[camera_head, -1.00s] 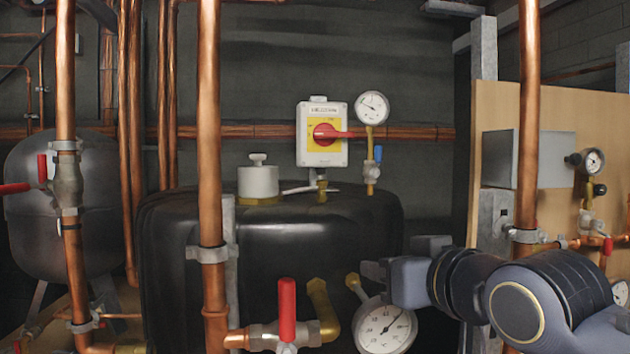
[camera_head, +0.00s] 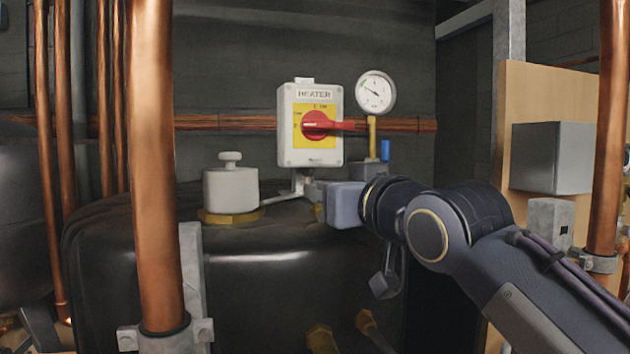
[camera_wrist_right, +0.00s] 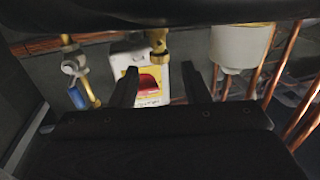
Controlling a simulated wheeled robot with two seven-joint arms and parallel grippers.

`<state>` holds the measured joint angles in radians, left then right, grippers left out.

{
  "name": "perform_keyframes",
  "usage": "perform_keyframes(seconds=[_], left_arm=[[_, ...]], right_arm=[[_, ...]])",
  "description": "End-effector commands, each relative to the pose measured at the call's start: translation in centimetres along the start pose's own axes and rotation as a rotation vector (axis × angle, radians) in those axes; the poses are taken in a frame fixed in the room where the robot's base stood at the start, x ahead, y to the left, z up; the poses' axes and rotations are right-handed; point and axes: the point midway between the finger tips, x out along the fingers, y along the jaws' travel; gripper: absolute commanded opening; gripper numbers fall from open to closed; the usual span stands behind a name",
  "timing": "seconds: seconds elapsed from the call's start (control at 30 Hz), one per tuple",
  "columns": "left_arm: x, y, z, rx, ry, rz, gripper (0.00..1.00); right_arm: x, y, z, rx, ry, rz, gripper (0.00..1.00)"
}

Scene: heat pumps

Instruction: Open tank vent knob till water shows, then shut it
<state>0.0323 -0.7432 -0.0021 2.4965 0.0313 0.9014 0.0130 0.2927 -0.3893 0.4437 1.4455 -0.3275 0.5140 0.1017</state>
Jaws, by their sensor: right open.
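The black tank (camera_head: 260,285) fills the lower middle of the head view. On its top stands a white cylinder with a small round knob (camera_head: 231,188), on a brass base. A brass fitting (camera_head: 318,212) on the tank top is mostly hidden behind my right gripper (camera_head: 312,193); I cannot tell which is the vent knob. In the wrist view, upside down, the brass fitting (camera_wrist_right: 158,45) lies near and between the fingertips of my open right gripper (camera_wrist_right: 160,75), with contact unclear. The white cylinder (camera_wrist_right: 240,45) is off to the right there. No water shows. My left gripper is out of view.
A heater switch box (camera_head: 310,124) with a red handle is on the wall behind, beside a round gauge (camera_head: 376,92) and a blue lever (camera_head: 385,150). Vertical copper pipes (camera_head: 155,160) (camera_head: 610,130) stand in front at left and right.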

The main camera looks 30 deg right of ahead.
Motion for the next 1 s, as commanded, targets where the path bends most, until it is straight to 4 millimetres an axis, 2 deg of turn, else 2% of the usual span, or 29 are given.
perform_keyframes(seconds=[0.1,0.3,0.63,0.97,1.0], left_arm=[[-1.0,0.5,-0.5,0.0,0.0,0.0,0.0],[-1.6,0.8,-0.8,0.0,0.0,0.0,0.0],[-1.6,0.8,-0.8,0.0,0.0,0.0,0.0],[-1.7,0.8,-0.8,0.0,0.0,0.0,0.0],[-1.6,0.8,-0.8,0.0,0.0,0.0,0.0]], right_arm=[[2.1,0.1,-0.2,-0.001,-0.006,0.001,0.42],[4.3,0.0,-0.1,-0.001,-0.003,0.0,0.42],[4.7,0.0,0.1,0.0,-0.002,0.0,0.42],[4.7,0.0,0.1,-0.001,-0.002,0.0,0.0],[4.7,0.0,0.1,-0.001,-0.002,0.0,0.0]])
